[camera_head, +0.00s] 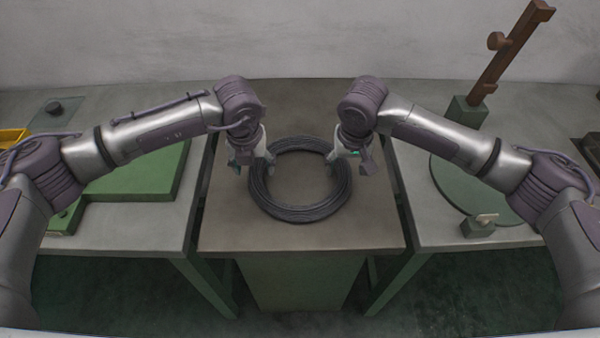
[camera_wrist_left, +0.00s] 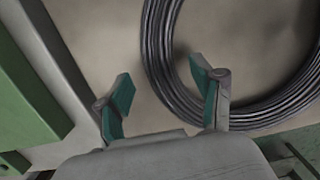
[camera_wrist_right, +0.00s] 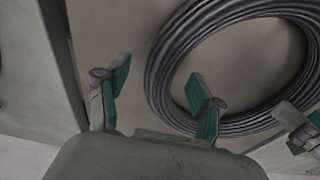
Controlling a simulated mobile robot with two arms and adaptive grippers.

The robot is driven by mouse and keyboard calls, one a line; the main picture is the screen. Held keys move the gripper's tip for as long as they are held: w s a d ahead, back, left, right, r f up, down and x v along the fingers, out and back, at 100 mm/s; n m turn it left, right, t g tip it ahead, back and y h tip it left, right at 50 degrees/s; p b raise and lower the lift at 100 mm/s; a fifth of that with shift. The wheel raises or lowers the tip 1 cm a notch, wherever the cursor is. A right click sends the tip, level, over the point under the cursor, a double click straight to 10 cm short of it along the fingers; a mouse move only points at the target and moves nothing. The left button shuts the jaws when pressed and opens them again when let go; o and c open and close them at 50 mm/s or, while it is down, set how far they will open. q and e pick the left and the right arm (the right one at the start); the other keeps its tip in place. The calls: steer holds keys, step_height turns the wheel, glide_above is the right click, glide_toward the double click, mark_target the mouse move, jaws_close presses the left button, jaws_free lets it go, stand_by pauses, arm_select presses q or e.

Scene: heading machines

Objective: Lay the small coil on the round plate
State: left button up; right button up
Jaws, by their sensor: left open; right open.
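The small coil (camera_head: 298,213), a ring of dark grey wire, lies flat on the middle table. My left gripper (camera_head: 252,160) is open at the coil's left side. My right gripper (camera_head: 348,160) is open at the coil's right side. In the right wrist view, the right gripper (camera_wrist_right: 158,88) likewise straddles the coil's strand (camera_wrist_right: 165,62); contact cannot be told. The round plate (camera_head: 452,186), green and flat, lies on the right table, partly hidden by my right arm.
The middle table (camera_head: 300,242) is otherwise clear. A green block with a tilted brown post (camera_head: 495,70) stands behind the round plate, and a small green block (camera_head: 478,226) sits at its front. A green slab (camera_head: 140,178) lies on the left table. Gaps separate the tables.

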arm_select(q)
steer(key=shift+w+f, duration=0.2)
steer(key=shift+f, duration=1)
arm_select(e)
steer(key=shift+w+f, duration=0.2)
steer(key=shift+f, duration=1.05)
arm_select(q)
steer(key=shift+c, duration=0.2)
arm_select(e)
steer(key=shift+c, duration=0.2)
arm_select(q)
jaws_close()
arm_select(e)
jaws_close()
arm_select(q)
steer(key=shift+r, duration=0.1)
arm_select(e)
steer(key=shift+r, duration=0.15)
